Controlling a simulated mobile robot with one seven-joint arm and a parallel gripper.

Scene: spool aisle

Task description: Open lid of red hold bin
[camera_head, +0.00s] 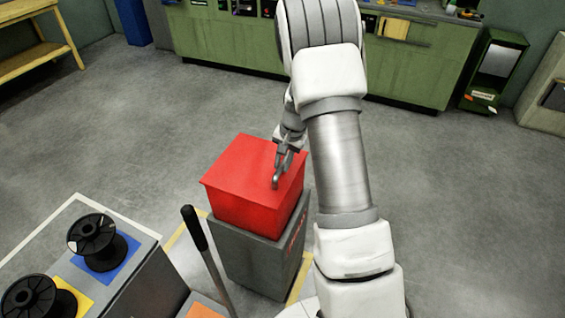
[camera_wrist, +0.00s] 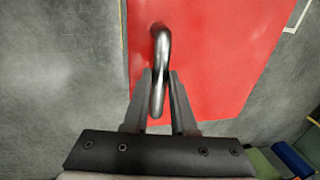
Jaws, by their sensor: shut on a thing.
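The red hold bin (camera_head: 252,205) stands on a grey pedestal in the head view, with its flat red lid (camera_head: 240,165) lying closed on top. The lid fills much of the wrist view (camera_wrist: 220,60). A curved metal handle (camera_wrist: 160,75) rises from the lid, and it also shows in the head view (camera_head: 275,181). My gripper (camera_wrist: 160,105) is at the handle, with its two fingers shut on it from either side. In the head view my gripper (camera_head: 284,158) is over the right part of the lid.
The grey pedestal (camera_head: 245,260) stands within yellow floor lines. Left of it, a grey stand holds black spools (camera_head: 98,243) on coloured squares, and a black-handled bar (camera_head: 195,228) leans between. A green workbench (camera_head: 225,40) is at the back.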

